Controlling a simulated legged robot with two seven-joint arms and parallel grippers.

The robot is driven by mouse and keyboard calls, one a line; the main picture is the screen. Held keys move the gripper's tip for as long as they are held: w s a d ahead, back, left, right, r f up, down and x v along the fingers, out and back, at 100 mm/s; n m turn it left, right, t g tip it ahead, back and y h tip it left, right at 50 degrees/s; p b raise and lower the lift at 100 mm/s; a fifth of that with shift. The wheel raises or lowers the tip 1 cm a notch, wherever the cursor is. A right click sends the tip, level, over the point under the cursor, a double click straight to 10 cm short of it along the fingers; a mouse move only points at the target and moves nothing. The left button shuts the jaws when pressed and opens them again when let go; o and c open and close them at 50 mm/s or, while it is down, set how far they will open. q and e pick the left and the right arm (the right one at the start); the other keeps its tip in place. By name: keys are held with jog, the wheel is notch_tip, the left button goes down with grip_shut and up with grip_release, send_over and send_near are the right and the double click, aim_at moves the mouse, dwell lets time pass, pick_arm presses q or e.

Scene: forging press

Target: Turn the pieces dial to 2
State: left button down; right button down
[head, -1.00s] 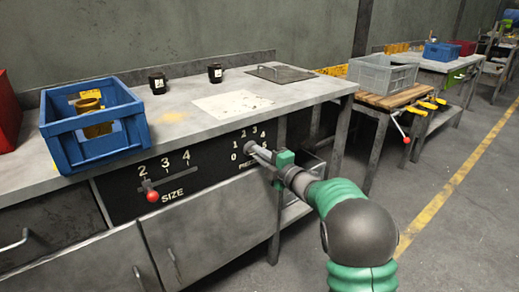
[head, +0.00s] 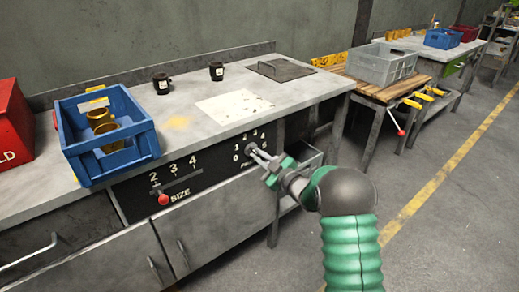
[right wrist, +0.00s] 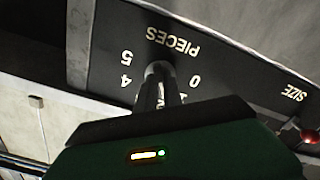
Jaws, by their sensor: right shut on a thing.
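The pieces dial (head: 250,147) is a small grey knob on the black front panel of the workbench, ringed by white numbers. It also shows in the right wrist view (right wrist: 157,69), upside down, with 0, 4, 5 and the word PIECES readable. My right gripper (head: 257,154) is shut on the dial, its fingers reaching in from the lower right. In the right wrist view my gripper's fingers (right wrist: 160,90) meet the knob and cover some numbers. Which number the dial points at cannot be told. My left gripper is not in view.
The SIZE lever with a red ball (head: 163,200) is left of the dial. A blue crate (head: 112,165) with brass-coloured parts stands on the bench (head: 200,125), near two black cups. A red box (head: 12,125) is at far left. Floor is clear at right.

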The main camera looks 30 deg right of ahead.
jog(key=shift+s+f+m+p, duration=0.1)
jog(key=shift+f+m+p, duration=0.25)
jog(key=shift+m+p, duration=0.75)
jog(key=shift+a, duration=0.1)
jog(key=c, duration=1.5)
grip_release()
jog(key=shift+r, duration=0.15)
jog(key=s+p, duration=0.1)
jog(key=s, duration=0.4)
jog(key=s+d+p, duration=0.1)
jog(key=s, duration=0.5)
jog(key=s+p, duration=0.1)
jog(key=s, duration=0.4)
jog(key=shift+s+d+p, duration=0.25)
jog(key=shift+s+p, duration=0.1)
